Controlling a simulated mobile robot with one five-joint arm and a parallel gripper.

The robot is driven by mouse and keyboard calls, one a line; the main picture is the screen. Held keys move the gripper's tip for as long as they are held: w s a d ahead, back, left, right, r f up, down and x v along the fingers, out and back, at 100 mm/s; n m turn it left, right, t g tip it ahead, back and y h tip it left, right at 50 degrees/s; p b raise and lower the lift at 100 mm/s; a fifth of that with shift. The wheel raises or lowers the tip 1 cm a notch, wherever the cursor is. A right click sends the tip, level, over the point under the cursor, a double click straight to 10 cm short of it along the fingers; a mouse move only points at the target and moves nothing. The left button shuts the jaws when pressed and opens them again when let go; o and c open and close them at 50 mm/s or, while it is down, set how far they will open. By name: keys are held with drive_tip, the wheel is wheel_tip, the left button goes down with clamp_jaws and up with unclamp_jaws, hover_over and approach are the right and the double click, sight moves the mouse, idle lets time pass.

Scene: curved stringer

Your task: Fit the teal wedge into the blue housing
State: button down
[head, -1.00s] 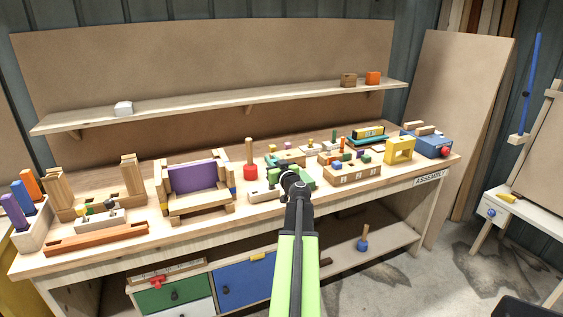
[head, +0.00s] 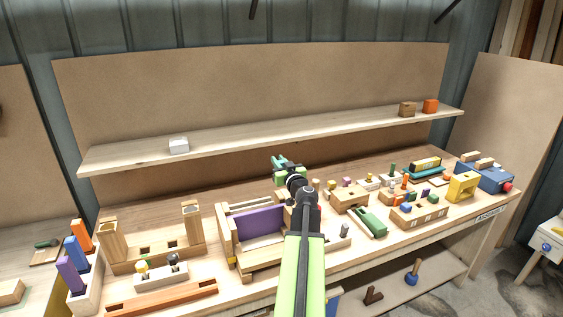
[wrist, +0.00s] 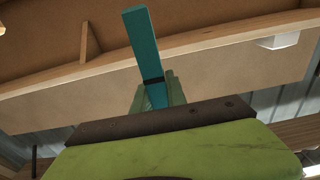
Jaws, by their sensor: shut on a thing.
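The teal wedge is a long, flat bar. In the wrist view the teal wedge (wrist: 144,42) stands up out of my gripper (wrist: 156,92), whose green fingers are shut on its lower end. In the head view my gripper (head: 288,172) is raised above the bench, in front of the back board, and a small teal part of the wedge shows at its tip. A blue box (head: 492,178) with wooden pieces on top and a red knob stands at the bench's far right end, well apart from my gripper. I cannot tell whether its opening faces me.
Below are a purple-panelled wooden frame (head: 258,224), a green block (head: 370,222) and a peg tray (head: 419,214). Several fixtures crowd the bench between my gripper and the blue box.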

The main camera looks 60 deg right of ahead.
drive_tip(key=f+b, duration=0.6)
drive_tip(key=shift+s+d, duration=0.15)
drive_tip(key=shift+s, duration=0.15)
drive_tip(key=shift+f+b, duration=2.25)
drive_tip(key=shift+b, duration=0.05)
idle(1.1)
drive_tip(key=c, duration=1.3)
unclamp_jaws()
drive_tip(key=shift+o, duration=0.2)
